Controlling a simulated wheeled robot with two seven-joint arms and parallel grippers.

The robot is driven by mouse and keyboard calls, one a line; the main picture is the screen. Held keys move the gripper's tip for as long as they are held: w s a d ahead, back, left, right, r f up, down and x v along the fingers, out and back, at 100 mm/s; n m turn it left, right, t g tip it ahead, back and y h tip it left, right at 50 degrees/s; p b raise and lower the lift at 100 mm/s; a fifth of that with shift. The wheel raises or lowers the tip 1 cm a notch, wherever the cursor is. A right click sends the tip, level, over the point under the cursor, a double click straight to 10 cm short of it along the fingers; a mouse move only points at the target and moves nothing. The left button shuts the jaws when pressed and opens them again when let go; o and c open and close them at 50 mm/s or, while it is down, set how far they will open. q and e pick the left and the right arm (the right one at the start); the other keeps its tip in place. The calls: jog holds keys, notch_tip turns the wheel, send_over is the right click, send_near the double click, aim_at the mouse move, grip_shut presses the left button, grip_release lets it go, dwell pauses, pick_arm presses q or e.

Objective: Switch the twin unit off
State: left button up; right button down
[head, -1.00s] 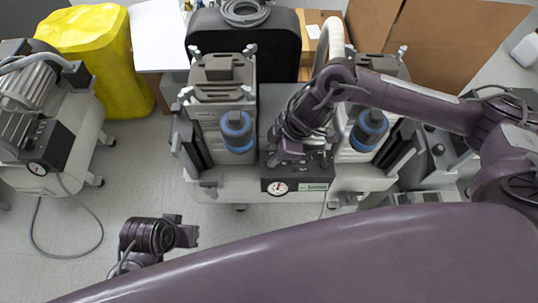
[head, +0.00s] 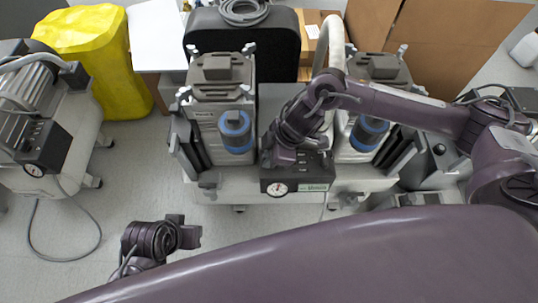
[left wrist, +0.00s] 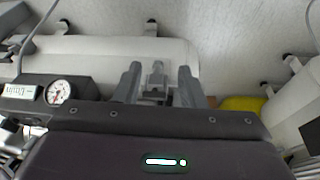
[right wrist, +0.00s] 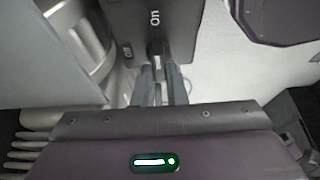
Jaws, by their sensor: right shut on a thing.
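The twin unit (head: 220,182) stands in the middle of the head view, with two motor blocks, blue-banded filters and a dark control box (head: 297,186) with a gauge in front. In the right wrist view the box's dark panel (right wrist: 180,35) carries the words "On" and "Off". My right gripper (head: 272,160) is at the box's left part. In the right wrist view its fingers are shut on a dark switch handle (right wrist: 156,50), in line with "On"; "Off" lies to the left. My left gripper (head: 196,236) is open and empty in front of the unit; its fingers stand apart in the left wrist view (left wrist: 159,88).
Another compressor (head: 45,120) with its own gauge stands at the left, its hose on the floor. A yellow bin (head: 90,50), a black case (head: 243,45) and cardboard boxes (head: 440,40) stand behind. The floor (head: 125,165) between the two units is clear.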

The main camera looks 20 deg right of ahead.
jog(key=shift+r+n, duration=0.15)
jog(key=shift+n, duration=0.15)
jog(key=shift+n+g+p, duration=0.3)
jog(key=shift+n+p, duration=0.1)
jog(key=shift+p, duration=0.15)
pick_arm(q)
jog(key=shift+s+a+r+g+y, duration=0.15)
jog(key=shift+s+a+g, duration=0.15)
jog(key=shift+a, duration=0.25)
jog(key=shift+s+a+r+g+y, duration=0.15)
jog(key=shift+a+g, duration=0.15)
jog(key=shift+a, duration=0.2)
pick_arm(e)
jog(key=shift+n+g, duration=0.3)
jog(key=shift+n, duration=0.5)
jog(key=c, duration=1.5)
grip_release()
jog(key=shift+o, duration=0.2)
